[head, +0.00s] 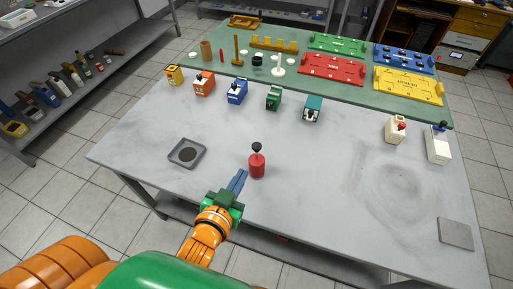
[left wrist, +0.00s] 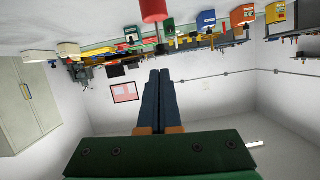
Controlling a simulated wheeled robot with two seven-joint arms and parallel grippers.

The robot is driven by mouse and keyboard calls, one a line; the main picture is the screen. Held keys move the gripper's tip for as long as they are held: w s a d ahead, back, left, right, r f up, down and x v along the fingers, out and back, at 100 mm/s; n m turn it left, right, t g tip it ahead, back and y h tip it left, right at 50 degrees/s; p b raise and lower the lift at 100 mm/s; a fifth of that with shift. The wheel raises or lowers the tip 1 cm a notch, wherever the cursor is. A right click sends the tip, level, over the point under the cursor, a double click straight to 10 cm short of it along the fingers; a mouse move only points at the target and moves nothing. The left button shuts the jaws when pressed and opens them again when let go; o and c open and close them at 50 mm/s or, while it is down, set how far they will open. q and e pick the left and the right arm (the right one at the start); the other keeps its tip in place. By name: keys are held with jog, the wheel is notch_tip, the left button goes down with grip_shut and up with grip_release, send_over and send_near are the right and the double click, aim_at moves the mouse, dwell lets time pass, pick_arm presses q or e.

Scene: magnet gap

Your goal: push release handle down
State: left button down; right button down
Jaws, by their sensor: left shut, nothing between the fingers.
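A red cylinder (head: 257,167) stands upright near the front edge of the grey table. A black ball knob (head: 257,147) sits on a short stem on its top; this looks like the release handle. My left gripper (head: 240,176) is shut and empty, with its blue fingers just left of and in front of the red cylinder. In the left wrist view, which is upside down, the red cylinder (left wrist: 154,10) is at the top, beyond the shut fingertips (left wrist: 160,72). The gripper appears apart from the knob. My right gripper is not in view.
A grey square tray with a dark disc (head: 187,153) lies to the left. Several coloured boxes, such as the blue one (head: 237,92), line the back. White boxes (head: 438,145) and a flat grey plate (head: 456,233) are at right. The table's middle right is clear.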

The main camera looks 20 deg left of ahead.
pick_arm(q)
jog(key=shift+t, duration=0.9)
jog(key=r, duration=0.4)
jog(key=shift+w+d+r, duration=0.15)
jog(key=shift+w+d, duration=0.05)
jog(key=shift+d, duration=0.05)
jog(key=p, duration=0.2)
send_over(257, 147)
jog(key=s, duration=0.3)
jog(key=f, duration=0.4)
jog(key=f+b, duration=0.1)
jog(key=f, duration=0.1)
jog(key=shift+w, duration=0.4)
